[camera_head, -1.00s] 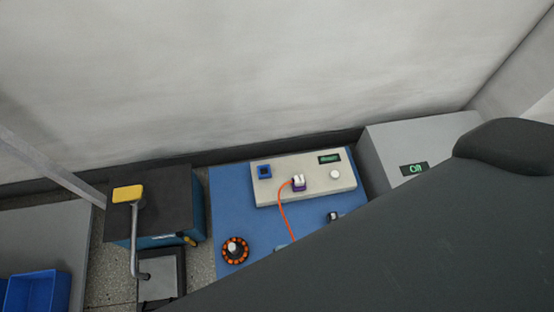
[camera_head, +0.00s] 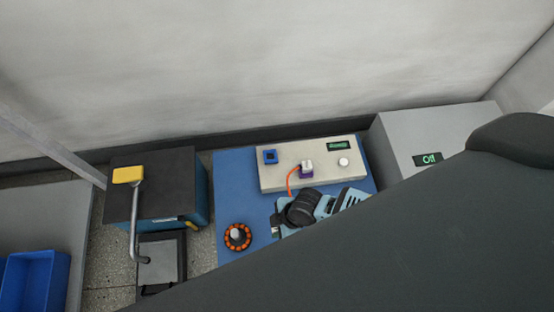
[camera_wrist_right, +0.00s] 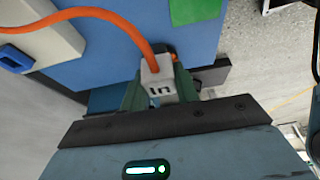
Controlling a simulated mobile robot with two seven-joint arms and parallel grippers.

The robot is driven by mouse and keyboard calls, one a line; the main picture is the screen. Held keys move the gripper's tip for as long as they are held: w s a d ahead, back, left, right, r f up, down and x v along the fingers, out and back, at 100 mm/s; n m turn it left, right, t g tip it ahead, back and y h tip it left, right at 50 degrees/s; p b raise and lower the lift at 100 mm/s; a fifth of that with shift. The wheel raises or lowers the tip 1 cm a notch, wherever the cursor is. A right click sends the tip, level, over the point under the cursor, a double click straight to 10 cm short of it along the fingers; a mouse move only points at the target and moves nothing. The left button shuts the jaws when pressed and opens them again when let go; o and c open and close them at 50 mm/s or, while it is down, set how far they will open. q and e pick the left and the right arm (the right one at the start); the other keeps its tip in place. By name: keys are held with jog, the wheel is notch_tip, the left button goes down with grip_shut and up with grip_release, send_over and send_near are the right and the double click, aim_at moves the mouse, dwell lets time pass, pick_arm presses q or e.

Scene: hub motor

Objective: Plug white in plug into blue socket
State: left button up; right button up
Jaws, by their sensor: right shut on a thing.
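The white "In" plug (camera_wrist_right: 158,80) with its orange cable (camera_wrist_right: 95,14) is held between the fingers of my right gripper (camera_wrist_right: 160,90), which is shut on it in the wrist view. In the head view, my right gripper (camera_head: 277,226) is low over the blue mat, in front of the pale panel. The blue socket (camera_head: 270,156) is at the panel's left end, apart from the gripper. A blue part at the left edge of the wrist view (camera_wrist_right: 16,52) appears to be this socket. My left gripper is not in view.
The pale panel (camera_head: 285,180) carries a white plug in a purple socket (camera_head: 307,170), a white knob and a small display. An orange-ringed hub motor (camera_head: 238,237) lies on the blue mat (camera_head: 232,195). A grey box reading "Off" (camera_head: 395,130) stands right of the panel.

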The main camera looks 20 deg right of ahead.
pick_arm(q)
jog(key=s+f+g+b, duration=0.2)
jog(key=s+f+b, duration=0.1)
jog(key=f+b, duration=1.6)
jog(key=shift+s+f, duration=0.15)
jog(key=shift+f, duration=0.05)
pick_arm(e)
jog(key=shift+w+d+f, duration=0.5)
jog(key=shift+w+d, duration=1.05)
jog(key=shift+w, duration=2.9)
jog(key=shift+w+d+f, duration=0.45)
jog(key=shift+w+d, duration=1.15)
jog(key=shift+w, duration=2.9)
jog(key=shift+w+d+f, duration=0.5)
jog(key=shift+w+d, duration=1.05)
jog(key=shift+w, duration=2.9)
jog(key=shift+f, duration=0.1)
pick_arm(q)
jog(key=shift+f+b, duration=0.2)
jog(key=shift+b, duration=0.1)
pick_arm(e)
jog(key=shift+f, duration=0.5)
jog(key=shift+f, duration=0.15)
jog(key=shift+f, duration=0.3)
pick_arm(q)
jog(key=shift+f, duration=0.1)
pick_arm(e)
jog(key=shift+f, duration=0.6)
